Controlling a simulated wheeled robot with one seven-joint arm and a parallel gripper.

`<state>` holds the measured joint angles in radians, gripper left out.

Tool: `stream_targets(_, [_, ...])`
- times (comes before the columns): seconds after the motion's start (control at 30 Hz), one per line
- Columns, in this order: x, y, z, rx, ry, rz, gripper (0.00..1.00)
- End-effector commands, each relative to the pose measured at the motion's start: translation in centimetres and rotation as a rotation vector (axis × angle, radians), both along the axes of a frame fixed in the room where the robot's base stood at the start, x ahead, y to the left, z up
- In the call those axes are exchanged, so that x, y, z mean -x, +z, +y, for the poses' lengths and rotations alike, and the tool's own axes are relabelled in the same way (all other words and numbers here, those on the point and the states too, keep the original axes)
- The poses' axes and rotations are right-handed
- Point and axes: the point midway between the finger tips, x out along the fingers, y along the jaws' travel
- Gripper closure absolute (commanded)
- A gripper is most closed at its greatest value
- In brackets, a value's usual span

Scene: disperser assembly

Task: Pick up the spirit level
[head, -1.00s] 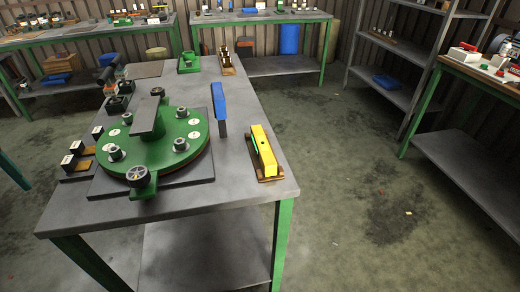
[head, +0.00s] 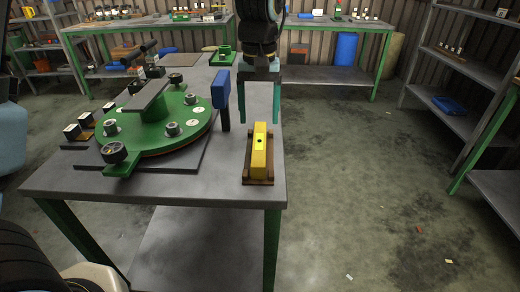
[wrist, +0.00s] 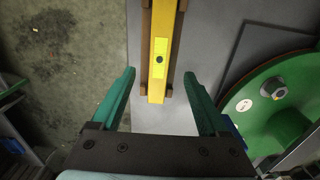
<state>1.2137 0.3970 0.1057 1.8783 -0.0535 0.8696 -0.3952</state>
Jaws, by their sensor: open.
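The yellow spirit level (head: 259,155) lies in a brown wooden cradle (head: 248,181) near the table's right front edge. In the wrist view the spirit level (wrist: 162,50) extends from the top edge to the middle, with its near end ahead of and between the fingers. My gripper (head: 260,120) is open and empty, fingers pointing down, above and slightly behind the level in the head view. In the wrist view my gripper (wrist: 163,85) has its two teal fingers spread to either side, apart from the level.
A blue-headed upright object (head: 221,90) stands just left of my gripper. The green round disperser plate (head: 158,122) with bolts and a gauge fills the table's left. Bare grey tabletop (head: 130,187) lies in front. Open floor is on the right.

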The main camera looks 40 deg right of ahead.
Motion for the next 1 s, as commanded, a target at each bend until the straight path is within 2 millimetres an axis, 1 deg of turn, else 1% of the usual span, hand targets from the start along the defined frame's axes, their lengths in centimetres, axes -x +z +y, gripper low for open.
stream_targets(0.03, [0.0, -0.9, 0.1, -0.005, 0.001, 0.003, 0.22])
stream_targets(0.13, [0.0, -2.3, 0.1, -0.003, 0.002, 0.002, 0.22])
stream_targets(0.2, [0.0, -3.0, 0.1, -0.003, 0.001, 0.002, 0.22])
stream_targets(0.37, [0.0, -3.9, 0.1, -0.002, 0.0, 0.001, 0.22])
stream_targets(0.47, [0.2, -5.2, 0.1, -0.005, 0.0, 0.001, 0.22])
stream_targets(0.6, [0.2, -7.3, 0.0, -0.003, 0.001, 0.001, 0.22])
stream_targets(0.7, [0.2, -8.3, 0.0, -0.002, 0.001, 0.001, 0.22])
stream_targets(0.8, [0.2, -8.7, -0.1, 0.001, 0.001, -0.001, 0.22])
stream_targets(0.97, [0.2, -8.7, -0.1, 0.001, 0.001, -0.001, 0.22])
stream_targets(1.0, [0.2, -8.7, -0.1, 0.001, 0.001, -0.001, 0.25])
